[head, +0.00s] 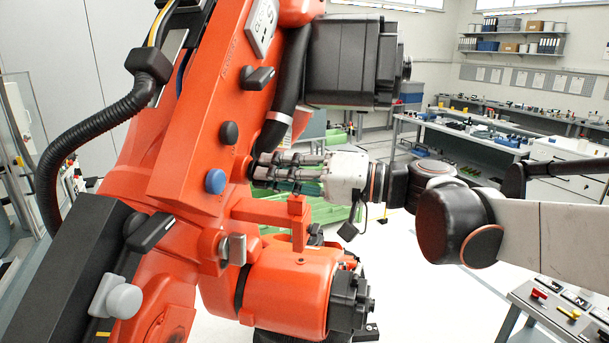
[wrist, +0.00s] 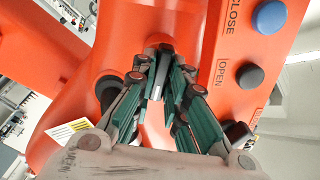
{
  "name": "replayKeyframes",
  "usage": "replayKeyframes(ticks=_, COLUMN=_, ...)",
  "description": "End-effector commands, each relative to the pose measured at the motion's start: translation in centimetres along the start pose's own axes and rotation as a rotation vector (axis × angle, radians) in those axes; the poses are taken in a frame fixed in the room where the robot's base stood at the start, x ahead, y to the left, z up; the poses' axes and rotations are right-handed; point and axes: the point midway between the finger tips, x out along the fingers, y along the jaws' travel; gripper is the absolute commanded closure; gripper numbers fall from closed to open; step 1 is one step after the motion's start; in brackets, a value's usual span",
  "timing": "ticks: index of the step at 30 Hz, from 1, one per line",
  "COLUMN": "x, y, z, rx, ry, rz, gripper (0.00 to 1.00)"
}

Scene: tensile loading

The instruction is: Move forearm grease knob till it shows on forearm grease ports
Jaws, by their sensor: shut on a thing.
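My gripper (head: 262,173) reaches in from the right to the side of the orange robot arm (head: 185,150). In the wrist view its fingers (wrist: 157,75) converge on a small dark knob (wrist: 165,48) against the orange casting and are shut on it. The fingers mostly hide this knob, and I see no name on it. A black lever knob (head: 258,78) sits higher on the orange arm, below a light plate (head: 262,25) whose writing is too small to read. Which part is the forearm grease ports I cannot tell.
A black round button (head: 229,133) and a blue one (head: 215,181) sit close left of my gripper; the wrist view shows OPEN and CLOSE beside them. An orange bracket (head: 298,215) stands just below my gripper. A black motor (head: 345,62) is above. Benches stand at right.

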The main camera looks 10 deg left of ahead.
Motion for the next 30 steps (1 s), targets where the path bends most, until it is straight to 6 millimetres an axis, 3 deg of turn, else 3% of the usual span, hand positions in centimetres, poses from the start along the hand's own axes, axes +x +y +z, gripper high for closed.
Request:
replayKeyframes(ticks=12, x=-0.02, y=0.09, z=-0.04, rx=0.248, ry=0.002, rz=0.000, gripper=1.00)
replayKeyframes(ticks=30, x=-0.02, y=0.08, z=-0.05, rx=0.308, ry=0.002, rz=0.000, gripper=1.00)
